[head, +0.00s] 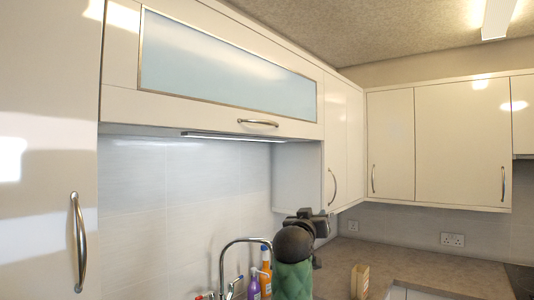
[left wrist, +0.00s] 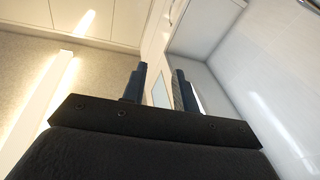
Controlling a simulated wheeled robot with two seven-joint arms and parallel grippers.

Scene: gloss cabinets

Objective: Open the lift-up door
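The lift-up door (head: 220,100) is a wide cream gloss panel with a metal-framed frosted glass pane (head: 215,62). It is shut, high on the wall in the head view. Its curved metal handle (head: 258,122) lies along the bottom edge. My left gripper (head: 307,217) is dark and stands below and to the right of this handle, apart from it. In the left wrist view its two fingers (left wrist: 160,72) are spread with a gap and nothing held between them. My right gripper is not in view.
A tall cabinet door (head: 45,150) stands at the left. More wall cabinets (head: 435,140) run along the right. Below are a tap (head: 240,242), a purple bottle (head: 254,284) and an orange bottle (head: 266,270), close to my left arm. A small tan box (head: 360,281) stands on the worktop (head: 420,262).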

